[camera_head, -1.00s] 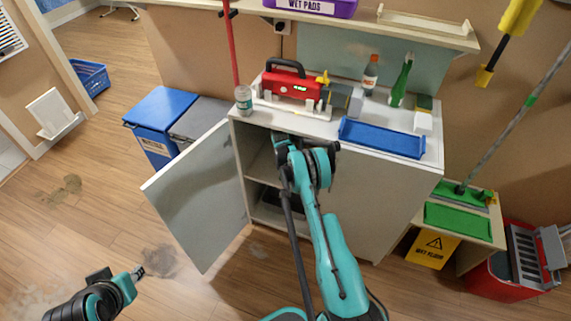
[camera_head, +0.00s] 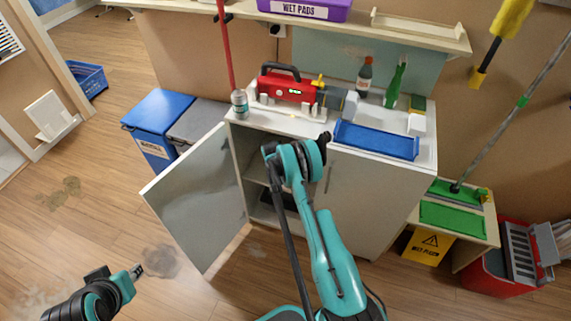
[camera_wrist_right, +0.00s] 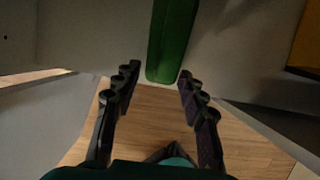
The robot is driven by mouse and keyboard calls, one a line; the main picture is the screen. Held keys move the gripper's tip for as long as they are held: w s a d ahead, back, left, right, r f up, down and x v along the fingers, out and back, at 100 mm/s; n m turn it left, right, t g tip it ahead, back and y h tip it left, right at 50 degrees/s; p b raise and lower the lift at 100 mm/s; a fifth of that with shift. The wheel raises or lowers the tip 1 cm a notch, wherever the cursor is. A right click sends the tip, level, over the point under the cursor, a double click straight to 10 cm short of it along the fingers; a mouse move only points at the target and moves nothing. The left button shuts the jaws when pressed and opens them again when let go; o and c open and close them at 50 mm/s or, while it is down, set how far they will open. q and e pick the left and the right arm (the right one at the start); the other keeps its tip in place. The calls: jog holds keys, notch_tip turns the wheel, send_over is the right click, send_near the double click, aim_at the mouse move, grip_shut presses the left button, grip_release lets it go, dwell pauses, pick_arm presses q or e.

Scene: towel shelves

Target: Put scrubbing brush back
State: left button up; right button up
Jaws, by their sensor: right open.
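In the right wrist view a long green item (camera_wrist_right: 172,45), perhaps the scrubbing brush, extends down from the top edge with its lower end at the gap between my fingertips. My right gripper (camera_wrist_right: 159,74) is open, with a finger on each side of that end; I cannot tell if they touch it. In the head view my right arm reaches to the open cabinet (camera_head: 252,165), and its wrist hides the fingers. My left gripper (camera_head: 137,271) is low at the left, over the floor and away from everything; its jaw gap is too small to judge.
The cabinet door (camera_head: 200,195) stands open to the left. The counter holds a red tool case (camera_head: 287,88), a blue tray (camera_head: 376,140), a green bottle (camera_head: 395,85) and a brown bottle (camera_head: 364,76).

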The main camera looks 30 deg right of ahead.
jog(key=s+a, duration=0.1)
jog(key=a, duration=0.1)
jog(key=s+a+p, duration=0.1)
jog(key=s+a, duration=0.1)
jog(key=shift+s+a, duration=0.3)
dwell(0.3)
